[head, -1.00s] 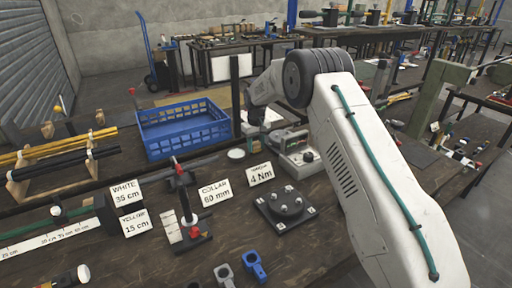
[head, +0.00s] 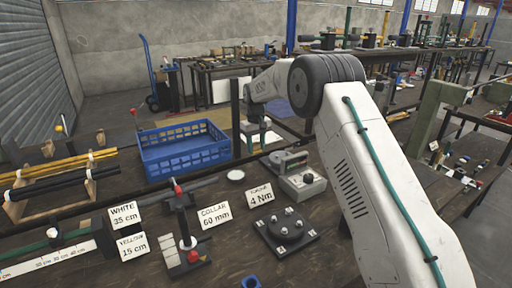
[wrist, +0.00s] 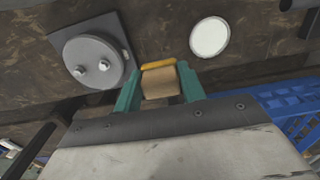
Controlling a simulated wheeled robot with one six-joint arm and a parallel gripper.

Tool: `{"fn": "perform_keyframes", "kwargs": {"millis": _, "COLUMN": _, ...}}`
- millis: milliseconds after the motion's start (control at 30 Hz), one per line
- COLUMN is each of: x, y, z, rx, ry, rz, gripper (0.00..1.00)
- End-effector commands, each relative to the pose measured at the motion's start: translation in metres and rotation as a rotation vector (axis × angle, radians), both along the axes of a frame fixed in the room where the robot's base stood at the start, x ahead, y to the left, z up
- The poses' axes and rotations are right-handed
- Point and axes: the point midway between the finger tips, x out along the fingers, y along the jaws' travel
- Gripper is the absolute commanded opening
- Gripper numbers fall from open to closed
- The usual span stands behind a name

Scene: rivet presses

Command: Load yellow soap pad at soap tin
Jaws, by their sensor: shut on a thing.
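My gripper (wrist: 160,88) has green fingers and is shut on a tan block with a yellow strip along its far edge, which looks like the yellow soap pad (wrist: 159,67). In the head view my gripper (head: 260,138) hangs behind the grey gauge box, right of the blue crate; the pad cannot be made out there. A small round tin with a white top, likely the soap tin (head: 236,175), sits on the bench in front of the crate. In the wrist view the tin (wrist: 210,37) lies beyond and right of the pad, apart from it.
The blue crate (head: 184,162) stands left of my gripper. The gauge box (head: 300,180) and a bolted round flange (head: 286,226) stand on the right. Label cards and a red-handled fixture (head: 187,240) stand in front. Rods lie in a rack (head: 65,175) at left.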

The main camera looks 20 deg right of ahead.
Motion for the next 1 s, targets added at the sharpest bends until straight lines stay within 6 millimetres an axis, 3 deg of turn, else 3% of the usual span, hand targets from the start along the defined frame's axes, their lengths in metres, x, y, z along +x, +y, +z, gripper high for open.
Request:
{"fn": "perform_keyframes", "kwargs": {"millis": 167, "x": -0.001, "y": 0.008, "z": -0.001, "rx": 0.000, "ry": 0.000, "rz": 0.002, "gripper": 0.22}}
{"fn": "perform_keyframes", "kwargs": {"millis": 400, "x": -0.016, "y": 0.065, "z": -0.006, "rx": 0.001, "ry": -0.001, "rz": 0.004, "gripper": 0.22}}
{"fn": "perform_keyframes", "kwargs": {"millis": 500, "x": -0.021, "y": 0.081, "z": -0.008, "rx": 0.001, "ry": -0.001, "rz": 0.002, "gripper": 0.22}}
{"fn": "perform_keyframes", "kwargs": {"millis": 767, "x": -0.023, "y": 0.088, "z": -0.018, "rx": 0.001, "ry": 0.001, "rz": 0.000, "gripper": 0.22}}
{"fn": "perform_keyframes", "kwargs": {"millis": 1000, "x": -0.024, "y": 0.087, "z": -0.042, "rx": 0.000, "ry": 0.002, "rz": 0.000, "gripper": 0.22}}
